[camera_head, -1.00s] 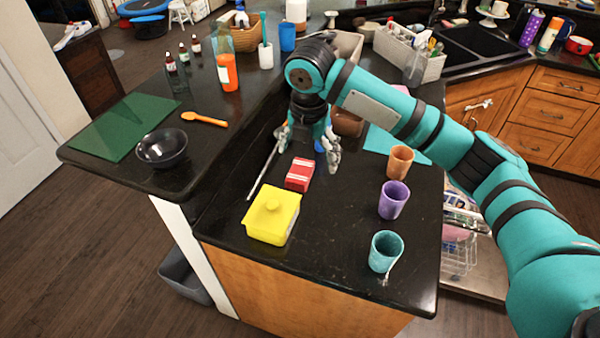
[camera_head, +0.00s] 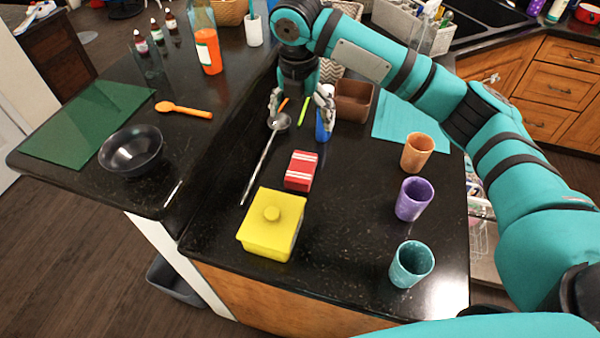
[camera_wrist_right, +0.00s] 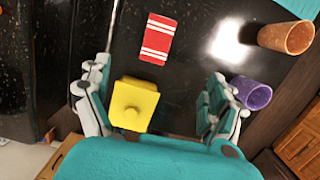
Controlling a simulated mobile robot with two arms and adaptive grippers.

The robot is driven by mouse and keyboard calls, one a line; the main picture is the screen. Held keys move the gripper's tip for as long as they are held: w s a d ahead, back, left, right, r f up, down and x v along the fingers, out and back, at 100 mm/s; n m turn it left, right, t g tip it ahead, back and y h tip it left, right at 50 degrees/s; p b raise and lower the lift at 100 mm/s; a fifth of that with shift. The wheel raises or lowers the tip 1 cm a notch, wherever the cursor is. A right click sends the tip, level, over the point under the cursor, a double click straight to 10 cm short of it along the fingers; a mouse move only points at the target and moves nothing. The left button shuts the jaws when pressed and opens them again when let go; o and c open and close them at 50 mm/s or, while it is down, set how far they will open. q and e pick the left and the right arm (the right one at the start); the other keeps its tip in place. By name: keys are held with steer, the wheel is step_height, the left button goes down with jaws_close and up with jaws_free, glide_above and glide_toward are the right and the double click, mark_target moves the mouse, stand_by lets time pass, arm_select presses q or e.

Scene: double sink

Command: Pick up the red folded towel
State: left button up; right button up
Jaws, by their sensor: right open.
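The red folded towel (camera_head: 300,170), with white stripes, lies on the dark counter behind the yellow lidded box (camera_head: 271,224). My right gripper (camera_head: 300,107) is open and empty, above the counter and farther back than the towel in the head view. In the right wrist view the towel (camera_wrist_right: 158,38) lies beyond my open fingers (camera_wrist_right: 160,85), near the top middle, apart from them. The yellow box (camera_wrist_right: 134,104) shows between the fingers in that view. My left gripper is not in view.
A long ladle (camera_head: 264,158) lies left of the towel. A blue bottle (camera_head: 324,124) stands beside my right finger, and a brown container (camera_head: 354,100) sits behind. Orange (camera_head: 417,151), purple (camera_head: 413,199) and teal (camera_head: 411,264) cups stand right. The counter between towel and cups is clear.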

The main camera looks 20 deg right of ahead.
step_height(320, 180, down, 2)
steer(key=b, duration=0.1)
glide_toward(302, 166)
steer(key=f, duration=0.1)
steer(key=f+p, duration=0.1)
steer(key=f, duration=0.2)
steer(key=shift+w+d+f+p, duration=0.15)
steer(key=shift+w+d+p, duration=0.15)
steer(key=shift+w, duration=0.1)
steer(key=shift+f, duration=0.5)
steer(key=shift+f+p, duration=0.35)
steer(key=shift+p, duration=0.05)
steer(key=f, duration=0.1)
steer(key=f+p, duration=0.1)
steer(key=f, duration=0.1)
steer(key=shift+w+f, duration=0.3)
steer(key=shift+f, duration=0.4)
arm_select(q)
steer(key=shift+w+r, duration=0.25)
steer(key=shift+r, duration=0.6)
